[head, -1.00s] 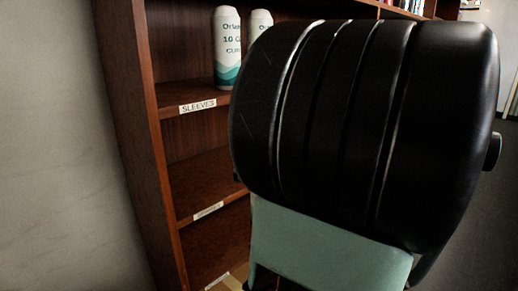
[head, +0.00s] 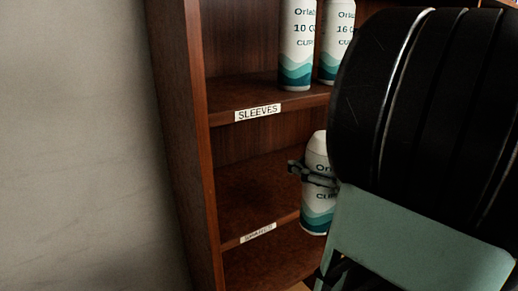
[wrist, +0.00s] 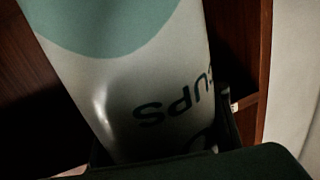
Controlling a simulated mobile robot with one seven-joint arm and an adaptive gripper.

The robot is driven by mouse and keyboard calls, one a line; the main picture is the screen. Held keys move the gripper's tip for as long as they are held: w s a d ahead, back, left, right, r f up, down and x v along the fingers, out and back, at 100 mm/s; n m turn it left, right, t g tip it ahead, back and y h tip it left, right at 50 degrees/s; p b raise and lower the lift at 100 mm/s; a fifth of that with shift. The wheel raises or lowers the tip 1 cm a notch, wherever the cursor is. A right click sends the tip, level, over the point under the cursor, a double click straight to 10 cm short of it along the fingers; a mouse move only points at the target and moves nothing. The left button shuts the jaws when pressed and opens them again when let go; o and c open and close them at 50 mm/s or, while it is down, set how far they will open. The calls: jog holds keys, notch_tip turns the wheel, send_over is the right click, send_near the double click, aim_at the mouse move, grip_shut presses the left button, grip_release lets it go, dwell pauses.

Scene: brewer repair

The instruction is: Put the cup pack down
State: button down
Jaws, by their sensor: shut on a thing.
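The cup pack (head: 317,210) is a white upright cylinder with teal waves at its base and dark lettering. My gripper (head: 315,176) is shut around its upper middle. In the head view, the pack is at the front of the shelf level below the one marked SLEEVES, with its base overlapping the shelf's front edge. I cannot tell whether it touches the board. In the wrist view the pack (wrist: 125,75) fills much of the picture, with part of its "CUPS" lettering showing, and my gripper's dark fingers (wrist: 165,150) clasp it.
Two similar packs stand on the SLEEVES shelf (head: 225,112), one at left (head: 297,45) and one at right (head: 337,40). The middle shelf (head: 245,195) looks bare left of the held pack. The bookcase's left side panel (head: 180,130) stands by a grey wall (head: 80,140). The right side is blocked.

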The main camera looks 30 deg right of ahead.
jog(key=f+x, duration=0.1)
jog(key=x, duration=0.8)
jog(key=f+x, duration=0.2)
jog(key=x, duration=0.7)
jog(key=shift+w+d+f+b, duration=0.25)
jog(key=shift+w+b, duration=0.15)
jog(key=shift+w, duration=0.05)
jog(key=shift+f+b, duration=0.2)
jog(key=shift+b, duration=0.1)
jog(key=c, duration=1)
grip_release()
jog(key=shift+o, duration=0.2)
jog(key=shift+r, duration=0.2)
